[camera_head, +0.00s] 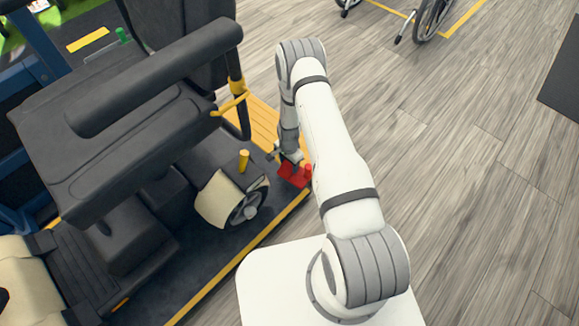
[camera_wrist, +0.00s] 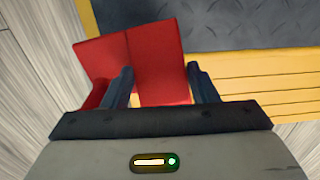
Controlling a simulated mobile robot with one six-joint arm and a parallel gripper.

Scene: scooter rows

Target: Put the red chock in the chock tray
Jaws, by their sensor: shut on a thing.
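The red chock (camera_head: 295,174) is at the corner of the dark platform, by the scooter's small wheel. In the wrist view the red chock (camera_wrist: 155,52) shows as folded red faces, with its near part between my two dark fingers. My gripper (camera_wrist: 162,82) is shut on it; the fingers also show in the head view (camera_head: 284,156), partly hidden by my arm. I cannot tell whether the chock touches the platform. No chock tray can be made out for certain in either view.
A black scooter (camera_head: 150,110) with cream fenders stands on the dark platform (camera_head: 200,270), which has yellow edges. Yellow slats (camera_head: 262,122) lie beside it. A small green object (camera_head: 122,35) is at the far left. Wheelchair wheels (camera_head: 432,18) stand at the back.

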